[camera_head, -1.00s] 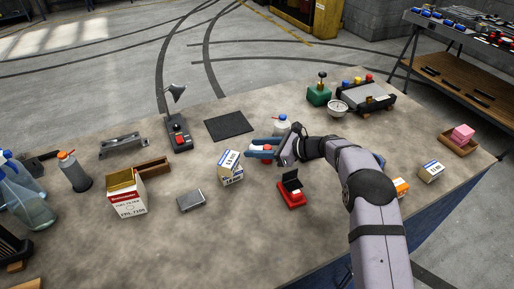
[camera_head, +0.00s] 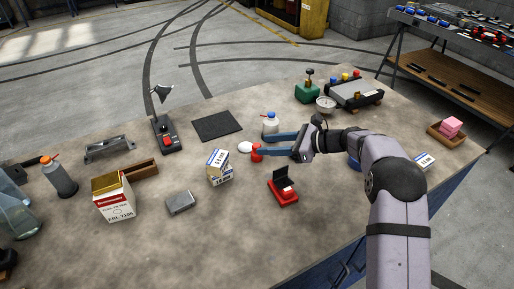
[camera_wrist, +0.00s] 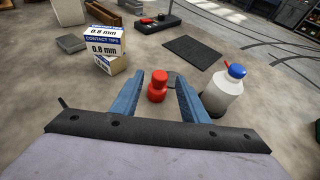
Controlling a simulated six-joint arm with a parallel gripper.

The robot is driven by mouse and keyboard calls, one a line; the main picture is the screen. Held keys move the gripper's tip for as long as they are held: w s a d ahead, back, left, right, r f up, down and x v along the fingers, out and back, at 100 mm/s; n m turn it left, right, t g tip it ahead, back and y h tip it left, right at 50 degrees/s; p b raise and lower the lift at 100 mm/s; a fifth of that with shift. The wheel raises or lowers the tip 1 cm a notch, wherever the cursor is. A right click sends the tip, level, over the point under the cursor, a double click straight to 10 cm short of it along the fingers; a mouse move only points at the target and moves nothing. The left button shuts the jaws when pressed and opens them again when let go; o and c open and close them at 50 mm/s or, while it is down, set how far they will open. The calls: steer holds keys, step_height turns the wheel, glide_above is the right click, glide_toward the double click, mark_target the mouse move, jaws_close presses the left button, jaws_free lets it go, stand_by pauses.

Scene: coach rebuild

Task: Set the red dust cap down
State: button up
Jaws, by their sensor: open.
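The red dust cap (camera_head: 256,153) stands upright on the workbench, right of the stacked contact-tip boxes. In the wrist view the cap (camera_wrist: 157,88) is between the blue fingers, near their tips, with a visible gap on each side. My gripper (camera_head: 265,146) is open and low over the bench, reaching in from the right. In the wrist view the gripper (camera_wrist: 159,84) holds nothing. In the head view the near finger's tip overlaps the cap's right side.
A white bottle with a blue cap (camera_wrist: 224,90) stands close to the right finger. The contact-tip boxes (camera_head: 218,167) are left of the cap. A small white round thing (camera_head: 245,147) lies beside it. A red stand with a black lid (camera_head: 284,187) is nearer. Bare bench lies in front.

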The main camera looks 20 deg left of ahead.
steer(key=shift+v, duration=1.6)
steer(key=shift+d+b, duration=0.3)
steer(key=shift+d, duration=0.05)
steer(key=s+d+n, duration=0.1)
steer(key=d, duration=0.2)
steer(key=s+d+n+h, duration=0.1)
steer(key=s+d, duration=0.1)
steer(key=d, duration=0.1)
steer(key=s+d+h+b, duration=0.1)
steer(key=d, duration=0.2)
steer(key=shift+s+d+r+n, duration=0.3)
steer(key=shift+s+d+n, duration=0.05)
steer(key=shift+s+n, duration=0.05)
steer(key=s+d+f+n+h+p, duration=0.1)
steer(key=s+d+f+n+h, duration=0.1)
steer(key=s+d+n, duration=0.3)
steer(key=s+d+f+n+h+p, duration=0.1)
steer(key=s+d+n+h, duration=0.4)
steer(key=s, duration=0.8)
steer(key=s+d+f+n+g+h+p, duration=0.1)
steer(key=s+d+f+n+h, duration=0.2)
steer(key=s+d+n, duration=0.3)
steer(key=shift+s+d+f+h+p, duration=0.15)
steer(key=shift+s+d+h+p, duration=0.45)
steer(key=shift+s, duration=1.1)
